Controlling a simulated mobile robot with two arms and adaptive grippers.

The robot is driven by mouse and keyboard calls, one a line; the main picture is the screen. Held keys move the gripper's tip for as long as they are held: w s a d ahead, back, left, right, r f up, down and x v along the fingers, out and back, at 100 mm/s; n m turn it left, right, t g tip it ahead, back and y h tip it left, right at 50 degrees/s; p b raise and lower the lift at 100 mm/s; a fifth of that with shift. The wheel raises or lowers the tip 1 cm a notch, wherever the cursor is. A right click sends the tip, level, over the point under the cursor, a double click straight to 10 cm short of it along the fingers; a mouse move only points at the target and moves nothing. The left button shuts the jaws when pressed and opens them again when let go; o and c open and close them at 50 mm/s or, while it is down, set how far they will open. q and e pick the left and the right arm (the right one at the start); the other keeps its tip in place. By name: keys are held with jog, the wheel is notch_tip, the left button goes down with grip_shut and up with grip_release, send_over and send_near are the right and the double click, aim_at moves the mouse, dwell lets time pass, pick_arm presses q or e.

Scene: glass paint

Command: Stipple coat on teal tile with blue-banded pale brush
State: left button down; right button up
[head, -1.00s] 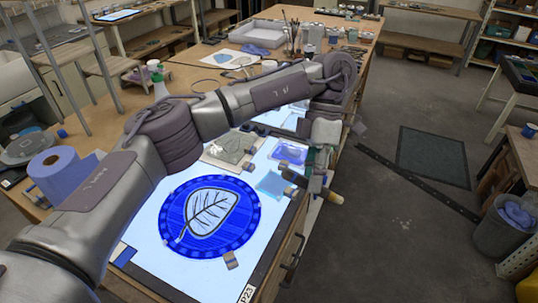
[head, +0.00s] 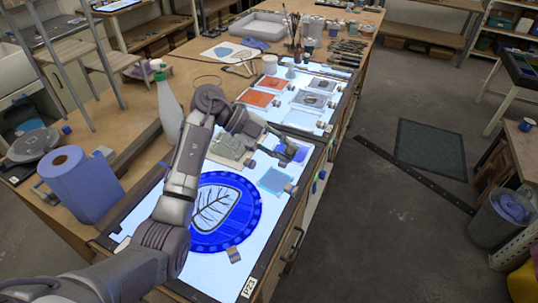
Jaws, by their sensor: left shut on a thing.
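The teal tile (head: 275,181) lies flat on the near light panel, to the right of the round blue leaf disc, with small tan clips at its edge. My left gripper (head: 284,147) is beyond it, low over the blue-violet tile (head: 296,153), and covers part of that tile. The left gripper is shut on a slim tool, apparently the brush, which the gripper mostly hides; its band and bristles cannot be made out. I cannot tell whether the tool touches anything. My right gripper is not in view.
The blue leaf disc (head: 245,226) is partly behind my left arm. A grey-green tile (head: 229,148) lies beside the gripper. A spray bottle (head: 167,105) and blue paper roll (head: 80,185) stand at left. Orange tiles (head: 272,83) lie on the far panel.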

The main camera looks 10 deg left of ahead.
pick_arm(q)
jog(key=a+f+n+t+b, duration=0.1)
jog(key=f, duration=0.2)
jog(key=a+f+n+t+b, duration=0.1)
jog(key=f+n+t+b, duration=0.1)
jog(key=f, duration=0.1)
jog(key=a+f+n+t+b, duration=0.1)
jog(key=f+b, duration=0.1)
jog(key=f, duration=0.1)
jog(key=shift+a+f, duration=0.25)
jog(key=shift+a, duration=0.1)
jog(key=shift+r, duration=0.1)
jog(key=shift+p, duration=0.35)
jog(key=shift+f, duration=0.25)
jog(key=shift+f, duration=0.25)
dwell(0.4)
